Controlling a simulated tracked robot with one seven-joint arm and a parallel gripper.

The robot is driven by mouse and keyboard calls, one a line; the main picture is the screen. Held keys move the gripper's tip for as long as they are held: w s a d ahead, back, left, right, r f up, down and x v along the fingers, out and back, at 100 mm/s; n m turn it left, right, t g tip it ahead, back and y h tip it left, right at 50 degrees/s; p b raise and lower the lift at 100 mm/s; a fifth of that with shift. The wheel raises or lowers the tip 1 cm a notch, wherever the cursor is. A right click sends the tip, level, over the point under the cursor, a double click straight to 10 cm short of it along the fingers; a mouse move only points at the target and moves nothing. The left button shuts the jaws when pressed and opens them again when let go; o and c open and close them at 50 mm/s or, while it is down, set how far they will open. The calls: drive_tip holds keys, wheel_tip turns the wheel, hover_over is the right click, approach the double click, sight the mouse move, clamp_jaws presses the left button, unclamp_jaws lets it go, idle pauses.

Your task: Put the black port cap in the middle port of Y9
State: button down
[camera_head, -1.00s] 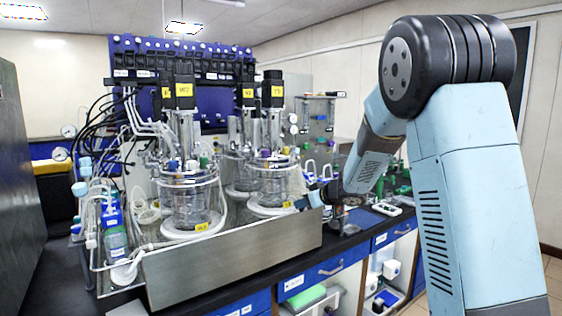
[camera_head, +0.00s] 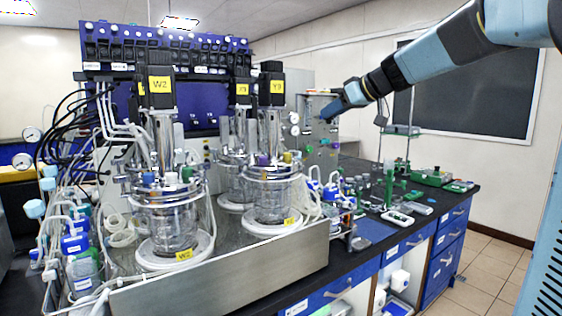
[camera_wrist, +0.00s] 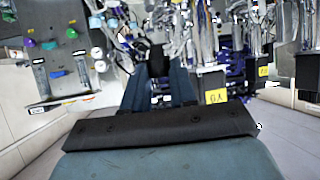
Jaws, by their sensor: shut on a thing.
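My gripper (camera_head: 332,110) is raised in front of the back panel, right of the bioreactors. In the wrist view my gripper (camera_wrist: 158,74) is shut on a small black piece, the black port cap (camera_wrist: 158,62), at its fingertips. The cap is too small to make out in the head view. The right-hand front bioreactor (camera_head: 270,200) has a yellow label on its black motor that could read Y9 or Y3. Its lid carries purple and yellowish caps (camera_head: 287,157). The middle port itself cannot be made out. A yellow label (camera_wrist: 216,96) shows upside down in the wrist view.
Bioreactor W2 (camera_head: 165,215) stands at the front left, another vessel (camera_head: 236,180) behind. A low steel wall (camera_head: 230,275) fronts them. A grey panel (camera_wrist: 60,55) holds coloured caps. Tubes and bottles crowd the bench; the air around my gripper looks clear.

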drive_tip(key=a+f, duration=0.2)
drive_tip(key=a, duration=0.2)
drive_tip(key=a+f, duration=0.3)
drive_tip(key=a, duration=0.1)
drive_tip(key=a+f, duration=0.3)
drive_tip(key=a, duration=0.1)
drive_tip(key=shift+w+a+f, duration=0.2)
drive_tip(key=shift+w, duration=0.15)
drive_tip(key=f, duration=0.3)
drive_tip(key=shift+a, duration=0.4)
drive_tip(key=shift+f, duration=0.45)
drive_tip(key=shift+f, duration=0.25)
